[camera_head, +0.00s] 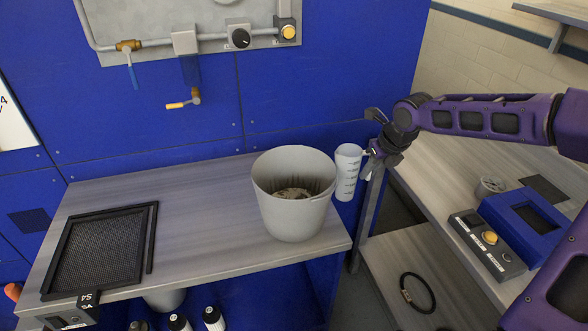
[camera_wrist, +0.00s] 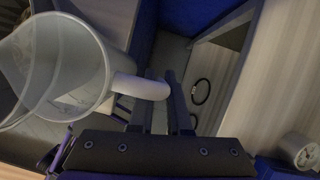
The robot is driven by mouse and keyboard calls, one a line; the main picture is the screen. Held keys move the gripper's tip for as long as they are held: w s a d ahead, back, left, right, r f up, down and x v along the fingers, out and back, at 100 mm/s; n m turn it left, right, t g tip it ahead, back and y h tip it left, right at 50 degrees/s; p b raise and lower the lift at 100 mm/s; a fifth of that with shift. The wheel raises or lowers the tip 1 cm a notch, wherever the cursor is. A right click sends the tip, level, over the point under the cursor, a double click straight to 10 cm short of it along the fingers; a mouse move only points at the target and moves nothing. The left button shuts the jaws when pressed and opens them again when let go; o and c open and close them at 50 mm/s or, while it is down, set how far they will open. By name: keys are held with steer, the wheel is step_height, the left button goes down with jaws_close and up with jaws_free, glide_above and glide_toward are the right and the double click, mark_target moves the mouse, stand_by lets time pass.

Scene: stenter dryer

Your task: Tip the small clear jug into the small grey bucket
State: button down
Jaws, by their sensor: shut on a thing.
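The small clear jug (camera_head: 346,172), with dark measuring marks on its side, is upright or nearly so just right of the bucket. In the wrist view the jug (camera_wrist: 62,65) fills the upper left, with its handle reaching toward my gripper (camera_wrist: 170,110). My gripper (camera_head: 371,150) is shut on the jug's handle, clear of the bench's right end. The small grey bucket (camera_head: 292,215) stands upright on the bench near its right front corner. Dark, rough contents show inside it. Whether the jug holds anything is unclear.
A black mesh frame (camera_head: 143,250) lies on the bench (camera_head: 205,190) at left. A gap separates the benches.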

steer(key=shift+r, duration=0.1)
steer(key=shift+r, duration=2.4)
